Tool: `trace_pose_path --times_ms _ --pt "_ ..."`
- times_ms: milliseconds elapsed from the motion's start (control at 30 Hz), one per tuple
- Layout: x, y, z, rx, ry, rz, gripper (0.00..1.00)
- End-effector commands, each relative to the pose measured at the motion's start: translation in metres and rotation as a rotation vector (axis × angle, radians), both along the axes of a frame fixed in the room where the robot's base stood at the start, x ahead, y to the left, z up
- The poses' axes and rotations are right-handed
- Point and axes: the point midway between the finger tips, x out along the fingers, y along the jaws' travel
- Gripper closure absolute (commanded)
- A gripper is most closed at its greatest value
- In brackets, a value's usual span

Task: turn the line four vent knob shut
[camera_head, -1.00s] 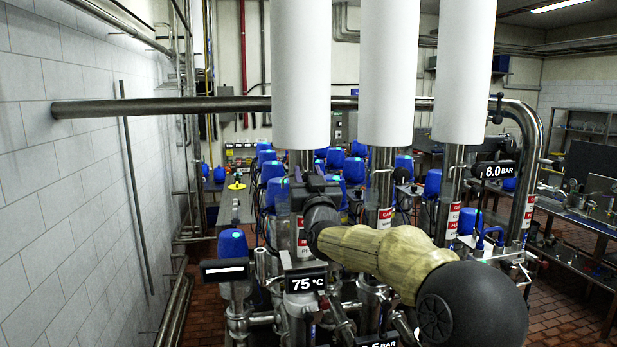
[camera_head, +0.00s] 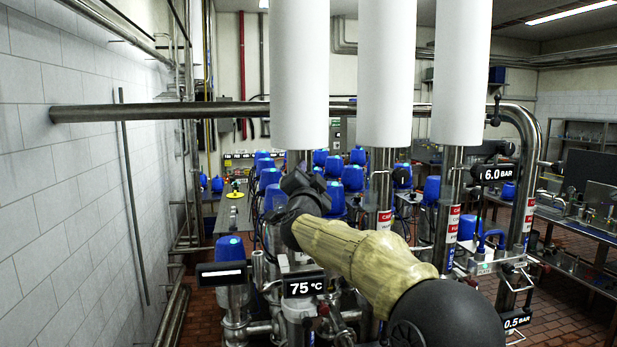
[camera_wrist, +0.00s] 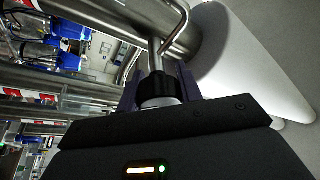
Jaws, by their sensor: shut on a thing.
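A black round knob (camera_wrist: 158,90) on a bright steel stem shows in the wrist view, beside a large steel pipe (camera_wrist: 215,35). My gripper (camera_wrist: 158,82) has its two dark fingers on either side of the knob and is shut on it. No line number is readable on this knob. In the head view my gripper (camera_head: 303,182) is in front of the left of three upright pipes with white upper sleeves (camera_head: 298,75). My own wrist hides the held knob there.
A 75 °C display (camera_head: 304,285) and blue-capped valve (camera_head: 229,247) stand below my wrist. A tiled wall (camera_head: 70,200) is at the left. A horizontal steel pipe (camera_head: 180,109) crosses behind.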

Motion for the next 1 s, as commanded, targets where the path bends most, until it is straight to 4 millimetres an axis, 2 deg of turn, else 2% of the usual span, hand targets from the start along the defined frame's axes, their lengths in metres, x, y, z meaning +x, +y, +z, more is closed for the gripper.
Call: trace_pose_path --times_ms 600,1000 --pt "0.0009 -0.0023 -0.0019 0.549 0.160 0.000 0.87" --pt "0.0009 -0.0024 -0.0063 0.746 0.217 0.000 0.87"
